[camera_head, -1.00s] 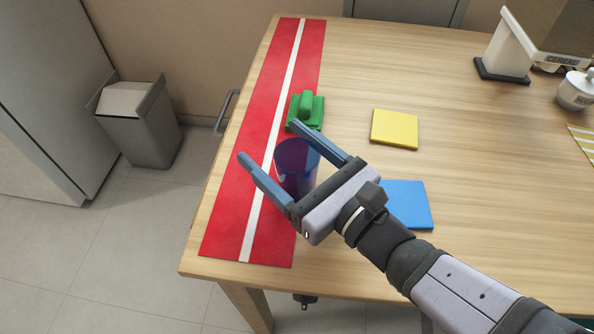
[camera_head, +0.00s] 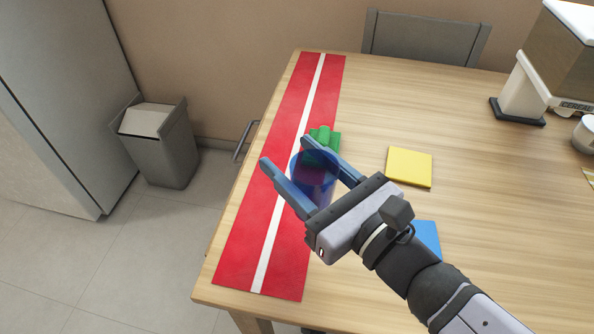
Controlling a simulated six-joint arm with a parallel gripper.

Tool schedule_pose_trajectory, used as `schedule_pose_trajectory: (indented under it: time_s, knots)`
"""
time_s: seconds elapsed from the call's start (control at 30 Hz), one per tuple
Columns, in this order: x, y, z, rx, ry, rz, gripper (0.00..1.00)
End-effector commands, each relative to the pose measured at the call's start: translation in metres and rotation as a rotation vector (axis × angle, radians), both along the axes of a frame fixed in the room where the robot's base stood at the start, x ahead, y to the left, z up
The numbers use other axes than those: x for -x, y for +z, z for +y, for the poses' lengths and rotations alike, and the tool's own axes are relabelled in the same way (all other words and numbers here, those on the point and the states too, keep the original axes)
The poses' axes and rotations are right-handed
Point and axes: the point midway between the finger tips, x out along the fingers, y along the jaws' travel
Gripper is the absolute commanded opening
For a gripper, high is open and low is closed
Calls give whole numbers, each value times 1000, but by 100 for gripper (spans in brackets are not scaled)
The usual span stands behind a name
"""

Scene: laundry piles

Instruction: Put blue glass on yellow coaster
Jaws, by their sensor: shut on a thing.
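The blue glass (camera_head: 316,172) is a translucent dark blue tumbler, upright between the fingers of my gripper (camera_head: 288,158). My gripper is shut on it, over the red runner; the glass's lower part is partly hidden by a finger and the gripper body. The yellow coaster (camera_head: 409,167) is a flat square lying bare on the table, to the right of the gripper.
A green glass on a green coaster (camera_head: 333,141) stands just behind my gripper. A blue coaster (camera_head: 427,238) is partly hidden by my arm. The red runner (camera_head: 238,250) with a white stripe lies along the table's left edge. A cereal dispenser (camera_head: 518,95) stands at the back right. The wood around the yellow coaster is clear.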

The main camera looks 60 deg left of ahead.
Motion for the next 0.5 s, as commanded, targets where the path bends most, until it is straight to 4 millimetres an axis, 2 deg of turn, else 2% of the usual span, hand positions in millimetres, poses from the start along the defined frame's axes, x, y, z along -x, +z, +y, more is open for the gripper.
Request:
schedule_pose_trajectory:
  time_s: [0.03,0.2,0.5]
  knots:
    - [0,14,0,-5,0,-3,24]
    - [0,35,0,-4,0,-2,24]
    - [0,46,0,-1,0,0,24]
